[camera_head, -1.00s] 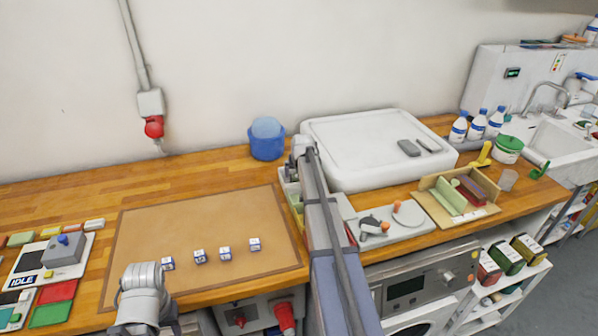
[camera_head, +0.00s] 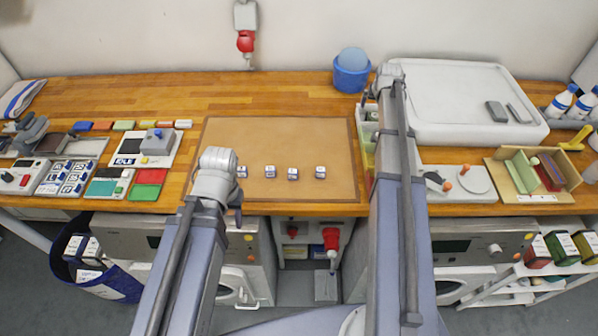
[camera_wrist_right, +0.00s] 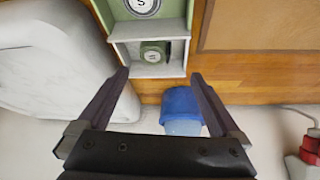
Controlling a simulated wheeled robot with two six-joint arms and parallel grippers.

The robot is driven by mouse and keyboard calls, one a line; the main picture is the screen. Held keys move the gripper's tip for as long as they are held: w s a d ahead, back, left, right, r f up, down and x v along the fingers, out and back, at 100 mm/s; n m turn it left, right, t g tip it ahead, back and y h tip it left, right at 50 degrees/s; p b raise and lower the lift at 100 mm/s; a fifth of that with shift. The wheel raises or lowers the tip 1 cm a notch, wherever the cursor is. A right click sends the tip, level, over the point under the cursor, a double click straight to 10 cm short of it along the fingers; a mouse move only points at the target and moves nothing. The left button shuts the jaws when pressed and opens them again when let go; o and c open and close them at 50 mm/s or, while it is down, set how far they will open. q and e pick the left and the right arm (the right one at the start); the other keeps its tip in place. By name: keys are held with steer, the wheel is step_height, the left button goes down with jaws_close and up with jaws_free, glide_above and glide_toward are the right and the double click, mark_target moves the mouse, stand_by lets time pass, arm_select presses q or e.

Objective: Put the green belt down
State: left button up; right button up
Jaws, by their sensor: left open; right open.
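A small green item with a pale label (camera_wrist_right: 153,52), which looks like the rolled green belt, lies in the end compartment of a divided tray (camera_wrist_right: 117,34) in the right wrist view. My right gripper (camera_wrist_right: 160,73) is open and empty, with its fingers spread on either side of that compartment's near end. In the head view the right gripper (camera_head: 372,97) is at the tray's far end, and my arm hides part of the tray (camera_head: 367,150). My left gripper (camera_head: 220,185) is over the left front of the brown mat (camera_head: 280,135); its fingers are mostly hidden.
Several small labelled cubes (camera_head: 293,173) sit on the mat. A blue tub (camera_head: 351,78) stands behind the tray, and a big white basin (camera_head: 450,125) is to its right. A wooden divided box (camera_head: 508,180) is further right. Coloured cards and devices (camera_head: 128,160) fill the left.

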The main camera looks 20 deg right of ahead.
steer(key=s+a+f+n+g+y, duration=0.1)
steer(key=s+a, duration=0.3)
steer(key=a, duration=0.5)
steer(key=s+a+n+g, duration=0.1)
steer(key=s+a+n, duration=0.15)
steer(key=a, duration=0.65)
steer(key=s+a+f+n+g+y, duration=0.1)
steer(key=s+a, duration=0.3)
steer(key=a, duration=0.5)
steer(key=s+a+n+g, duration=0.2)
steer(key=s+a+n, duration=0.2)
steer(key=s+a, duration=1.1)
steer(key=s, duration=0.4)
steer(key=shift+a+f+g+h, duration=0.15)
steer(key=shift+f+g+h, duration=0.15)
steer(key=shift+h, duration=0.1)
steer(key=shift+w+n, duration=0.1)
steer(key=shift+n, duration=0.15)
